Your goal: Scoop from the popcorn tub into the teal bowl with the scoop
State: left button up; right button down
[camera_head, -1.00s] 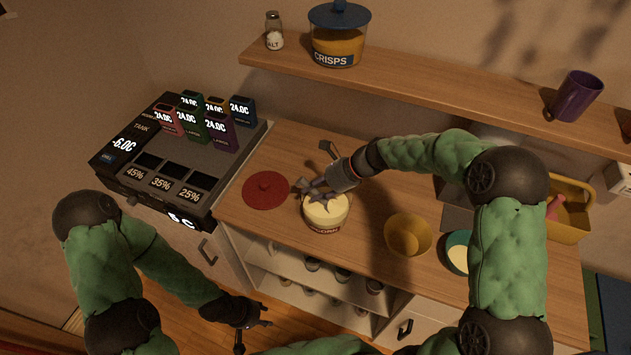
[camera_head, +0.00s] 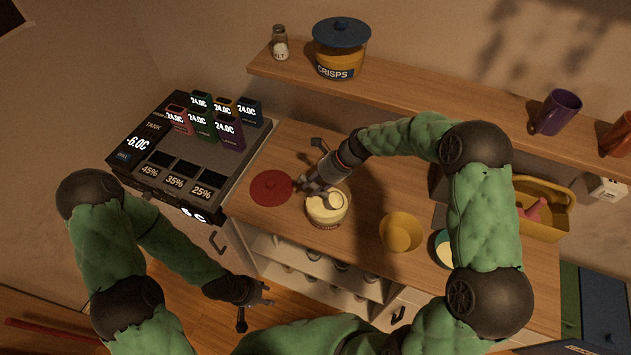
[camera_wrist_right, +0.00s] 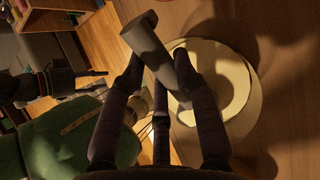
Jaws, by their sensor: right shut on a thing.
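The popcorn tub (camera_head: 324,219), cream with a pale filling, stands on the wooden counter; part of it also shows in the right wrist view (camera_wrist_right: 246,105). My right gripper (camera_head: 312,184) is beside and above its left rim, shut on the grey scoop (camera_wrist_right: 150,38). The teal bowl (camera_head: 438,242) stands to the right, partly hidden behind my right arm. My left gripper (camera_head: 264,292) is open and empty, low in front of the counter.
A yellow bowl (camera_head: 401,233) stands between the tub and the teal bowl. A red lid (camera_head: 270,188) lies left of the tub. A yellow basket (camera_head: 545,220) is at the right. A shelf (camera_head: 400,107) with a crisps jar (camera_head: 340,50) and purple mug (camera_head: 556,112) runs above the counter.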

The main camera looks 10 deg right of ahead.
aim_at(298, 174)
jog(key=shift+w+a+r+p, duration=0.1)
jog(key=shift+a+r+p, duration=0.05)
jog(key=shift+r+p, duration=0.8)
jog(key=shift+w+a+r+p, duration=0.1)
jog(key=shift+r+p, duration=0.5)
jog(key=shift+p, duration=0.55)
jog(key=a+g+h+p, duration=0.1)
jog(key=p, duration=0.3)
jog(key=w+a+r+g+h+p, duration=0.1)
jog(key=h+p, duration=0.1)
jog(key=p, duration=0.3)
jog(key=shift+w+a, duration=0.1)
jog(key=shift+w, duration=0.1)
jog(key=shift+w+a+h, duration=0.25)
jog(key=shift+a+h, duration=0.05)
jog(key=shift+h, duration=0.1)
jog(key=shift+w+a+m+g+h, duration=0.35)
jog(key=shift+a+g+h, duration=0.25)
jog(key=shift+h, duration=0.1)
jog(key=shift+w+a+r, duration=0.15)
jog(key=shift+r, duration=0.5)
jog(key=shift+w+a+r, duration=0.1)
jog(key=shift+a+r, duration=0.1)
jog(key=shift+r, duration=0.5)
jog(key=shift+w+a+r, duration=0.15)
jog(key=shift+r, duration=0.5)
